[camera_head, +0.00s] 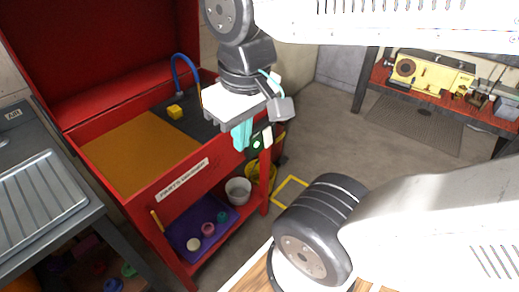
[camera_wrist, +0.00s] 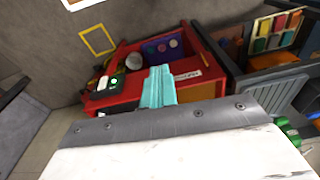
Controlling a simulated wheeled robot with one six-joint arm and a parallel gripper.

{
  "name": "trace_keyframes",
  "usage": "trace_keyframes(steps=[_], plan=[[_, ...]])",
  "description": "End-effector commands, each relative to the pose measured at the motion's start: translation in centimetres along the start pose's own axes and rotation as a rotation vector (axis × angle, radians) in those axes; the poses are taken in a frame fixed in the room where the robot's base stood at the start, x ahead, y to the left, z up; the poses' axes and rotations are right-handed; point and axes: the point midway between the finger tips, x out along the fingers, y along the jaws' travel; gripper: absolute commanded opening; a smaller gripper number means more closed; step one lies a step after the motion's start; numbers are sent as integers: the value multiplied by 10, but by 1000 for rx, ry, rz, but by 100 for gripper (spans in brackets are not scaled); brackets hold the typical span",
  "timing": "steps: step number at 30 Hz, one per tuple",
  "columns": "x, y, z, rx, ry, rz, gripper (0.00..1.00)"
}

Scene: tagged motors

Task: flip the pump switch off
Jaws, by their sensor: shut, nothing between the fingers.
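The red parts washer (camera_head: 145,205) stands at left with its lid raised. A dark switch box with a green plate and a pale knob (camera_wrist: 111,84) is on its side, left of my fingertips in the wrist view. In the head view a green piece of it (camera_head: 257,144) shows beside my fingers, partly hidden. The switch position is too small to tell. My gripper (camera_head: 241,135) has its teal fingers closed together and empty, over the washer's right end. Its fingers also show in the wrist view (camera_wrist: 160,73). I cannot tell whether they touch the washer.
A blue hose (camera_head: 183,62) and a yellow block (camera_head: 175,112) are in the washer basin. A purple tray (camera_head: 203,224) and a white bucket (camera_head: 238,191) sit on its lower shelf. A grey bench (camera_head: 40,225) is at left.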

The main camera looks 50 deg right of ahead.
Motion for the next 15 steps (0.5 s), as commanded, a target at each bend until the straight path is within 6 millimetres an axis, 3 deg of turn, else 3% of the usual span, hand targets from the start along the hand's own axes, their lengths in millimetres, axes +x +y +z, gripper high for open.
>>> trace_keyframes(steps=[10,15], plan=[[2,0,-1,22,-12,-8,0],[16,5,-12,237,-116,-87,0]])
